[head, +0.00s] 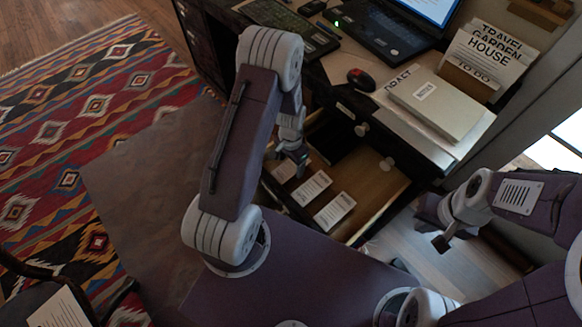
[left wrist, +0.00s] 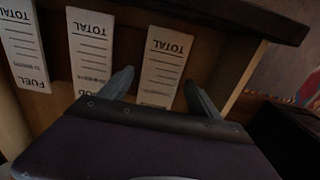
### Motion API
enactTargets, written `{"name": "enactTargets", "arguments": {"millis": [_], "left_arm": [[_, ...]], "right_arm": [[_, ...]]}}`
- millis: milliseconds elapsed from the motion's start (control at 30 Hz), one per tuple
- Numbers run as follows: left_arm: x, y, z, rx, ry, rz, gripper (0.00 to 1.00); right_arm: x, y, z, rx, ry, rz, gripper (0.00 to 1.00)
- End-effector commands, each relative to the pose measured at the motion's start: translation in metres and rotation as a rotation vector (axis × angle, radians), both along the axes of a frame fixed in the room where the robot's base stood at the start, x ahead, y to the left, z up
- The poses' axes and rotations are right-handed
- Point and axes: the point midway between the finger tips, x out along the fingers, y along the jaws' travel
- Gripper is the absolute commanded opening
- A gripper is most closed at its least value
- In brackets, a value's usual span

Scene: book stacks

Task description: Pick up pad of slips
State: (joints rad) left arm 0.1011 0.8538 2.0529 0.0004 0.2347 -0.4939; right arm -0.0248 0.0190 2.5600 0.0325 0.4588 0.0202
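Several white printed pads of slips lie in an open wooden drawer. In the head view one pad (head: 284,171) is at the drawer's left, another (head: 311,188) in the middle, a third (head: 334,211) nearer the front. My right gripper (head: 441,242) hangs right of the drawer.
The drawer front and desk edge are close to my left gripper. A patterned rug (head: 90,110) covers the left floor.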

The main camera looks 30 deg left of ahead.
Motion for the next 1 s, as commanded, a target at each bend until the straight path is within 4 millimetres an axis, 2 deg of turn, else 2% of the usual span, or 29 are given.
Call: {"name": "enactTargets", "arguments": {"millis": [33, 167, 200, 467, 567, 733, 1000], "left_arm": [[0.0, 0.0, 0.0, 0.0, 0.0, 0.0, 0.55], [0.0, 0.0, 0.0, 0.0, 0.0, 0.0, 0.19], [0.0, 0.0, 0.0, 0.0, 0.0, 0.0, 0.16], [0.0, 0.0, 0.003, 0.0, 0.0, 0.0, 0.16], [0.001, 0.0, 0.013, 0.0, -0.002, 0.0, 0.16], [0.001, 0.0, 0.045, 0.001, -0.004, 0.0, 0.16], [0.006, -0.063, 0.081, 0.0, -0.003, -0.009, 0.16]], "right_arm": [[0.0, 0.0, 0.0, 0.0, 0.0, 0.0, 0.0], [0.0, 0.0, 0.0, 0.0, 0.0, 0.0, 0.0], [0.0, 0.0, 0.0, 0.0, 0.0, 0.0, 0.0], [0.0, 0.0, 0.002, 0.0, 0.0, 0.0, 0.0], [0.0, 0.0, 0.006, 0.0, 0.0, 0.0, 0.0], [0.0, 0.0, 0.019, 0.0, 0.0, 0.0, 0.0], [0.0, 0.0, 0.032, 0.0, 0.0, 0.0, 0.0]]}}
